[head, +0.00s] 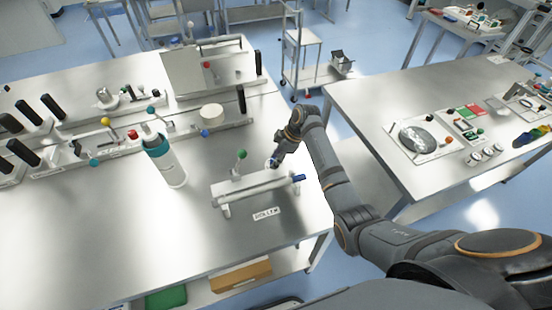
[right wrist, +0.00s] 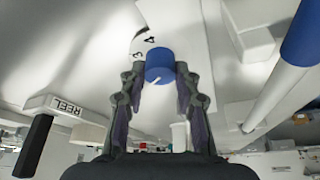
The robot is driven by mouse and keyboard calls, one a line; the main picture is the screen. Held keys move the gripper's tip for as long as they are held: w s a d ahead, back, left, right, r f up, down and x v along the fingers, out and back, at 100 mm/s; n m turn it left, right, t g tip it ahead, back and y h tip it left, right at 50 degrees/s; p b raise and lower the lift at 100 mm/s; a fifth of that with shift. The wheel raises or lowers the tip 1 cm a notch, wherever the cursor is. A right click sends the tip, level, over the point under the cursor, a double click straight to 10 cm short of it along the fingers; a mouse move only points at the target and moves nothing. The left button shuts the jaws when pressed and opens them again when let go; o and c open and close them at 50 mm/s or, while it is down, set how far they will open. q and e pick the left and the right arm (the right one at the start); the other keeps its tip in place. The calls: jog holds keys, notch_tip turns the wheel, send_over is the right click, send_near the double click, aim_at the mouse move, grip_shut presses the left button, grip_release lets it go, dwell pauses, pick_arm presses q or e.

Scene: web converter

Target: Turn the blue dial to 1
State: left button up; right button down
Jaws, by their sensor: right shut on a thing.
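The blue dial (right wrist: 159,64) is in the right wrist view, a short round knob with a white mark near its lower edge. It sits by a white round plate (right wrist: 143,42) on which the numbers 3 and 4 can be read; the 1 cannot be seen. My right gripper (right wrist: 160,78) is shut on the dial, with one finger on each side. In the head view, my right gripper (head: 279,153) is at the right end of the near table, and it hides most of the dial. My left gripper is not in view.
A white roller unit (head: 250,187) with a blue end and a green-knobbed lever (head: 241,155) stands close beside my right gripper. A teal-topped white bottle (head: 166,162) stands further left. A second table (head: 390,105) with small parts is to the right.

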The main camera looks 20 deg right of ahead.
jog(key=shift+w+n+g+y+b, duration=0.15)
jog(key=shift+n+g+y+b, duration=0.2)
jog(key=shift+n, duration=0.85)
jog(key=n+g+b, duration=0.1)
jog(key=n, duration=0.1)
jog(key=shift+f+n, duration=0.1)
jog(key=shift+n, duration=0.3)
jog(key=n+g+b, duration=0.1)
jog(key=n+b, duration=0.1)
jog(key=n, duration=0.2)
jog(key=shift+w+g, duration=0.15)
jog(key=shift+g, duration=0.2)
jog(key=shift+n+g+h+b, duration=0.45)
jog(key=shift+n+b, duration=0.35)
jog(key=shift+n, duration=0.3)
jog(key=c, duration=1)
grip_release()
